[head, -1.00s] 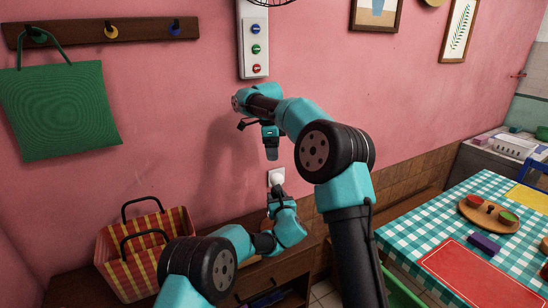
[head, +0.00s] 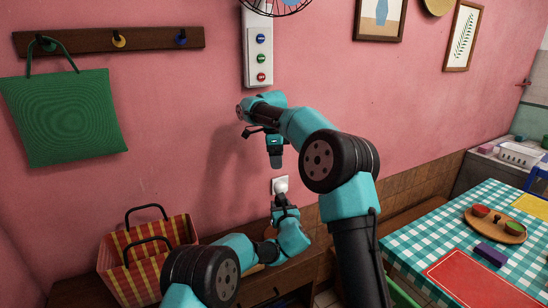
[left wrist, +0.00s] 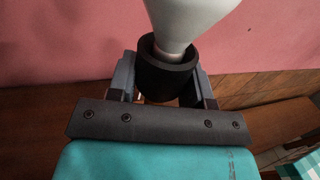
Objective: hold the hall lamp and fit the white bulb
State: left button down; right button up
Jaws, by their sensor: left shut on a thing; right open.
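The hall lamp shows in the left wrist view as a black socket (left wrist: 166,75). The white bulb (left wrist: 187,18) stands upright in its mouth, with a strip of its metal neck visible above the rim. My left gripper (left wrist: 163,92) is shut on the socket, a finger on each side. In the head view the white bulb (head: 281,186) is small and pale, at the tip of my left gripper (head: 284,200). My right gripper (head: 276,161) is open, pointing down a little above the bulb and apart from it. The socket is hard to make out in the head view.
A wall panel (head: 250,60) with coloured buttons hangs above. A green bag (head: 68,118) hangs from the hook rail (head: 80,42). A checked basket (head: 118,262) stands on the wooden cabinet at lower left. A table with a checked cloth (head: 420,232) is at right.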

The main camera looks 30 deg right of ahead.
pick_arm(q)
jog(key=shift+c, duration=2.3)
grip_release()
jog(key=shift+s, duration=0.1)
jog(key=v, duration=1.1)
jog(key=shift+s, duration=0.4)
jog(key=shift+a, duration=0.1)
